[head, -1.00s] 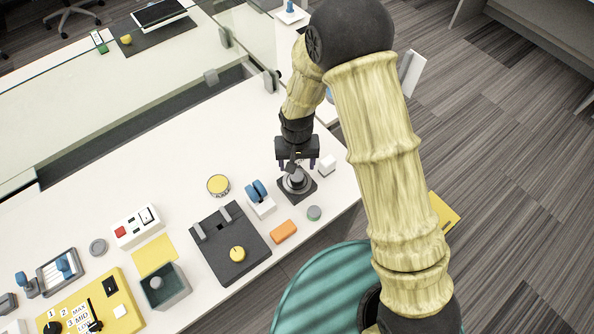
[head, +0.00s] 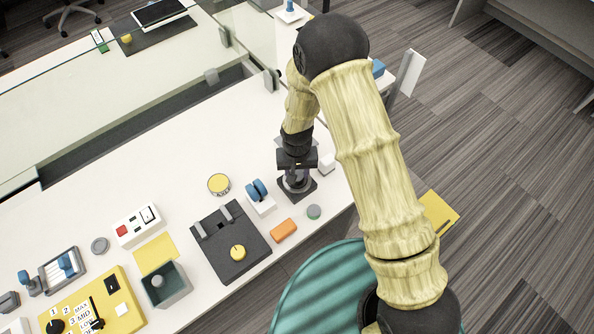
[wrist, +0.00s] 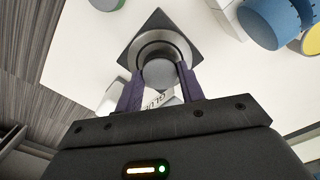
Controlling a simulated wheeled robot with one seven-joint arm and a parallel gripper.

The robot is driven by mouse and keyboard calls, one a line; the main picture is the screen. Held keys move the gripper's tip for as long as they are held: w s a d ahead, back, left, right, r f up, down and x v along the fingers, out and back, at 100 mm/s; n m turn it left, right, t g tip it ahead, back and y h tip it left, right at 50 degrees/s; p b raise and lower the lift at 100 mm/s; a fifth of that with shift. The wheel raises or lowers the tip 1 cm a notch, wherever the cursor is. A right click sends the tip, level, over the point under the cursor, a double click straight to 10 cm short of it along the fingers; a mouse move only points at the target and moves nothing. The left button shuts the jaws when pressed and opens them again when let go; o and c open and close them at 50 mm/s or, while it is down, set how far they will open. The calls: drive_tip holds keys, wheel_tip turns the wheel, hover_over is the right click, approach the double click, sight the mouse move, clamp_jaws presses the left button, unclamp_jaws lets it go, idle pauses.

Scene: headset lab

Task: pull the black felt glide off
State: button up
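A dark, diamond-turned square plate (head: 309,190) lies near the table's right end, with a round metal ring and a grey round knob on it. I take it to be the black felt glide's place, but cannot tell which part is felt. In the wrist view, the plate (wrist: 153,22) lies beyond my fingers and the grey knob (wrist: 158,74) is between them. My gripper (wrist: 160,76) is open, with a purple finger on each side of the knob; I cannot tell whether they touch it. In the head view, my gripper (head: 296,178) is right over the plate, hiding part of it.
A blue two-part piece on a white base (head: 262,204), a white block (head: 326,164), a grey-green disc (head: 314,212) and an orange block (head: 284,230) stand close by. A teal round top (head: 320,285) is in front.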

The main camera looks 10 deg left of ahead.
drive_tip(key=shift+r, duration=0.2)
idle(0.3)
drive_tip(key=shift+r+p, duration=2.3)
drive_tip(key=shift+r, duration=0.8)
drive_tip(key=shift+f, duration=0.1)
